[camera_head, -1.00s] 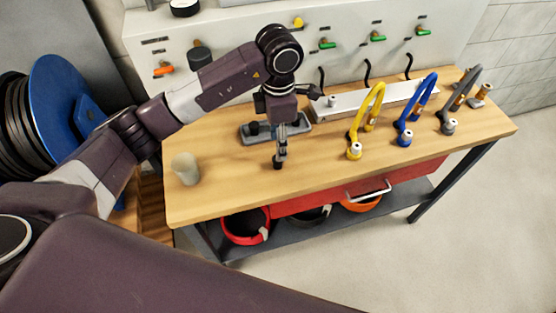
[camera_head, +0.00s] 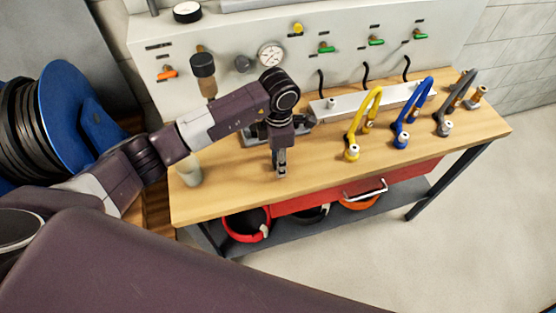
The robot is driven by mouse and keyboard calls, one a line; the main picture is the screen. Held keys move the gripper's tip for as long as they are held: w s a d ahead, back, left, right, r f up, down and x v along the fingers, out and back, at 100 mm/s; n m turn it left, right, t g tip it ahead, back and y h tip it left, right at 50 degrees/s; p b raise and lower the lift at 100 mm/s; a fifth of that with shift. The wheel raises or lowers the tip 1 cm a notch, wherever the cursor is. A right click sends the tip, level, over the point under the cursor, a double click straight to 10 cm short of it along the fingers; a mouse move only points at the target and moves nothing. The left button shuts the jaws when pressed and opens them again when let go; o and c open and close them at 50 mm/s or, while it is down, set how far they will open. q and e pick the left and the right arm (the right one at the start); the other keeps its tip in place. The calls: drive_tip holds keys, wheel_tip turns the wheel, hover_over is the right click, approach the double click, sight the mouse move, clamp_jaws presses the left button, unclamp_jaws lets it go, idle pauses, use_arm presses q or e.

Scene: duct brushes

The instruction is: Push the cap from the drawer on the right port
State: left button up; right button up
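A red drawer (camera_head: 408,179) with a pale bar handle (camera_head: 366,189) sits under the front edge of the wooden workbench (camera_head: 235,198) and looks closed. My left gripper (camera_head: 281,173) points down above the bench's left-middle part, just in front of a grey tray (camera_head: 256,138) that my wrist partly hides. Its fingers are too small to show whether they are apart or hold anything. No cap can be clearly told. On the right of the bench stand brass fittings (camera_head: 479,95); I cannot tell which is the right port. My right gripper is out of view.
Yellow (camera_head: 363,118), blue (camera_head: 413,108) and grey hoses (camera_head: 454,105) arch over the bench's right half, before a white rail (camera_head: 347,104). A beige cup (camera_head: 189,171) stands at the left. The front-middle bench top is clear. A panel with valves and a gauge (camera_head: 271,55) rises behind.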

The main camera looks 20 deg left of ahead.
use_arm(q)
drive_tip(key=shift+c, duration=0.2)
drive_tip(key=c, duration=1)
drive_tip(key=shift+c, duration=0.2)
wheel_tip(320, 180, up, 20)
drive_tip(key=b, duration=0.3)
drive_tip(key=shift+b, duration=0.4)
